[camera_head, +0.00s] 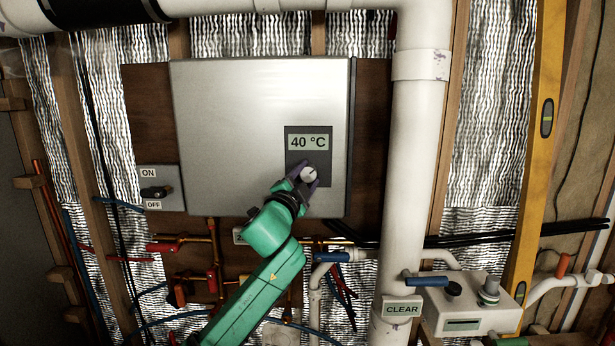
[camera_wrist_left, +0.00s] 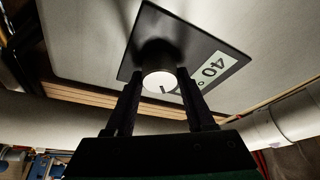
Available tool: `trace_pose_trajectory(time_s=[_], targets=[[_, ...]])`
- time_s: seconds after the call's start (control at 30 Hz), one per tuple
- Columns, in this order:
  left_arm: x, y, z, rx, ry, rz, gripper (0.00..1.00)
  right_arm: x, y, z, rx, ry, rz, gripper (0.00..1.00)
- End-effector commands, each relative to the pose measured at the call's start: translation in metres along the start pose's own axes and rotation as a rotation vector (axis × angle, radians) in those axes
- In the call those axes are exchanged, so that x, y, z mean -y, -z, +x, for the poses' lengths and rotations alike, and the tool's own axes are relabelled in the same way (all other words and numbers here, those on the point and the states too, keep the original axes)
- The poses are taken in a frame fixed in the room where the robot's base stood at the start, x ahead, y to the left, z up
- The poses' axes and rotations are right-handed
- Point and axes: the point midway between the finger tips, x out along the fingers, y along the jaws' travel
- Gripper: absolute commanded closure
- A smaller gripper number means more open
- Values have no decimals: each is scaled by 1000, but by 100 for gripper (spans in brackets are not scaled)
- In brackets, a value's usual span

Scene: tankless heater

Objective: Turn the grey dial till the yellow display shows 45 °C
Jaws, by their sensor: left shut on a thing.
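The grey dial (camera_head: 309,174) sits on the dark panel of the heater, below the display (camera_head: 308,142). The display is pale greenish-yellow and reads 40 °C. My left gripper (camera_head: 310,178) is at the dial, its two fingers on either side of it and shut on it. In the left wrist view the dial (camera_wrist_left: 160,84) shows as a pale round face with a dark mark, between the fingers (camera_wrist_left: 160,95). My right gripper is not in view.
The silver heater box (camera_head: 240,110) hangs on a brown board. An ON/OFF switch (camera_head: 155,192) is at its lower left. A thick white pipe (camera_head: 404,150) runs down to the right. A white box with a CLEAR label (camera_head: 402,310) beside it is at lower right.

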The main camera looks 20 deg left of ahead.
Motion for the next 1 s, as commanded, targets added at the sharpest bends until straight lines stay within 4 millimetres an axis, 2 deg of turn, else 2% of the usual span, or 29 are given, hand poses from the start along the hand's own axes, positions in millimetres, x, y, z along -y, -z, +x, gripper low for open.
trace_pose_trajectory(time_s=[0.4,0.43,0.47,0.5,0.83,1.0], targets=[[2,-2,0,5,0,8,100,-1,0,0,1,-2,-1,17],[2,-2,0,5,1,7,34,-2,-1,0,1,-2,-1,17],[2,-2,0,5,1,7,23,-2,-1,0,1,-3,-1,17],[2,-1,0,4,1,7,16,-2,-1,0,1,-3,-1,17],[1,-1,-2,1,0,6,16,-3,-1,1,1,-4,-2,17],[-2,-3,-19,1,1,6,16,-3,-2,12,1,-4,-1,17]])
